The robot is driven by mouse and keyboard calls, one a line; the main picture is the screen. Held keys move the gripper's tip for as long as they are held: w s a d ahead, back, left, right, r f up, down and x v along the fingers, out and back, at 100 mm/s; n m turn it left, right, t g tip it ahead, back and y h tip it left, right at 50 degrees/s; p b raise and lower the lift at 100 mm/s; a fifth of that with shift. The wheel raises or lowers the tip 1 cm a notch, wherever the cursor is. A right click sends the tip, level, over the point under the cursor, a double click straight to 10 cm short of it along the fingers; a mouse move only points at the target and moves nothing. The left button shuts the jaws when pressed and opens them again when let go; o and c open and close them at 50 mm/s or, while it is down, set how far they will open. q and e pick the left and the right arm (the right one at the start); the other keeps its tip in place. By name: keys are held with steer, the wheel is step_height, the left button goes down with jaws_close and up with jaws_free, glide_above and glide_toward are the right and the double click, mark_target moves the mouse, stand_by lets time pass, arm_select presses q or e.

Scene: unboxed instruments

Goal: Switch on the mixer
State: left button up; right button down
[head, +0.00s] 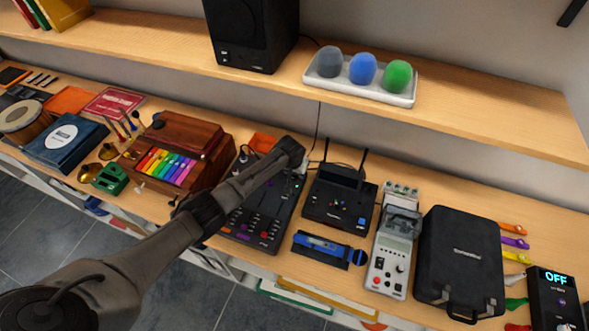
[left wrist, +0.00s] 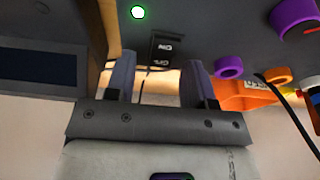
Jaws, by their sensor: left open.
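The mixer (head: 262,222) is a black panel of knobs and sliders on the bench, partly hidden behind my left arm in the head view. In the left wrist view its dark panel (left wrist: 215,25) fills the top, with a black rocker switch (left wrist: 165,48) marked ON and OFF, seen upside down. A green light (left wrist: 138,12) glows beside the switch. My left gripper (left wrist: 160,68) is open and empty, its two fingers on either side of the switch in that view. Whether they touch the panel cannot be told. My right gripper is not in view.
A black receiver with antennas (head: 340,198) stands close right of the mixer. A blue device (head: 328,248) lies in front of it. A wooden box with coloured keys (head: 178,150) stands left. Purple knobs (left wrist: 229,67) and a cable are near the fingers. A shelf (head: 450,120) overhangs behind.

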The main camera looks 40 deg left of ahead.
mark_target(292, 182)
arm_select(q)
steer(key=shift+s+r, duration=0.1)
steer(key=shift+r, duration=0.5)
steer(key=p+v, duration=0.1)
steer(key=v, duration=1.1)
steer(key=shift+r, duration=0.3)
steer(key=shift+s, duration=0.1)
